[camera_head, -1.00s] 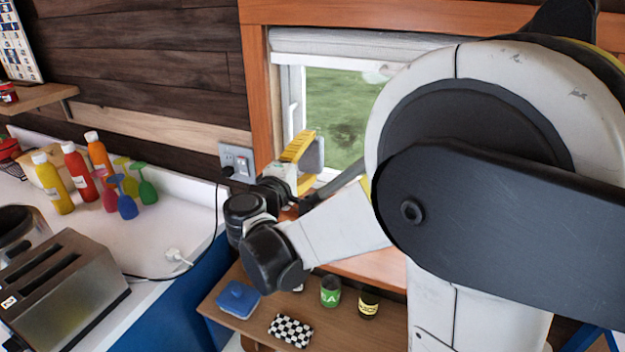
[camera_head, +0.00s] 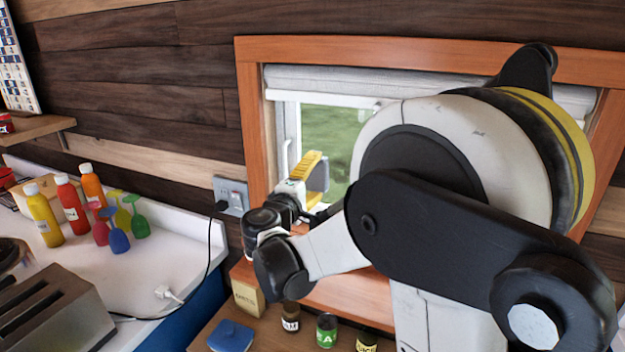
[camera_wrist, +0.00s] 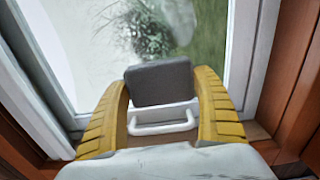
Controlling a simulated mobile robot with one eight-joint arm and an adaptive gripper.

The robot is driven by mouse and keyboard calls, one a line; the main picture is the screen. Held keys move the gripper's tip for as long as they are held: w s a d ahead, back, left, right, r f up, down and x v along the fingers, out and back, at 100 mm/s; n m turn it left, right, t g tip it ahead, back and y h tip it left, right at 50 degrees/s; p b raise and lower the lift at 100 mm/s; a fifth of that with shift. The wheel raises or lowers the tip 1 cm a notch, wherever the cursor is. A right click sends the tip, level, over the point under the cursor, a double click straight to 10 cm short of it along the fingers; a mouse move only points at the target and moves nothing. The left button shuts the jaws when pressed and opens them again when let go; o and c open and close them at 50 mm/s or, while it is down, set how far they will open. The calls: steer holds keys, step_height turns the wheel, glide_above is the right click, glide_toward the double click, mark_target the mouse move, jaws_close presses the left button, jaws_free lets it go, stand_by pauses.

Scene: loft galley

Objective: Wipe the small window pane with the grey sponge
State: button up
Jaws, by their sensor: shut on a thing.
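My gripper (camera_head: 312,170), with yellow fingers, is shut on the grey sponge (camera_wrist: 160,82). The sponge has a white handle (camera_wrist: 160,117), which sits between the fingers in the wrist view. In the head view the sponge (camera_head: 320,178) shows as a grey slab on the right side of the fingers, in front of the window's lower left part. The small window pane (camera_head: 335,130) has greenery behind it, and it also shows in the wrist view (camera_wrist: 208,35) with a whitish cloudy patch at the top. I cannot tell whether the sponge touches the glass. My arm hides much of the pane.
An orange wooden frame (camera_head: 250,120) and a rolled blind (camera_head: 330,82) border the window. Below the sill, a shelf holds a box (camera_head: 248,298), several jars (camera_head: 327,330) and a blue item (camera_head: 231,336).

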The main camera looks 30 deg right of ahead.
mark_target(315, 167)
steer(key=shift+x, duration=1.05)
stand_by(0.5)
steer(key=shift+s, duration=0.1)
steer(key=shift+s+d, duration=3.25)
steer(key=shift+s, duration=0.9)
steer(key=shift+w+a+b, duration=0.2)
steer(key=shift+w+a, duration=0.9)
steer(key=shift+w, duration=0.3)
steer(key=shift+w+a+b, duration=0.2)
steer(key=shift+w+a, duration=0.85)
steer(key=shift+w, duration=0.35)
steer(key=shift+w+a+b, duration=0.2)
steer(key=shift+w+a, duration=0.9)
steer(key=shift+w, duration=0.3)
steer(key=shift+w+a, duration=0.1)
steer(key=shift+r+p, duration=1)
steer(key=shift+r, duration=0.3)
steer(key=s+d, duration=0.6)
steer(key=s, duration=0.2)
steer(key=shift+s+d, duration=0.25)
steer(key=shift+d, duration=0.1)
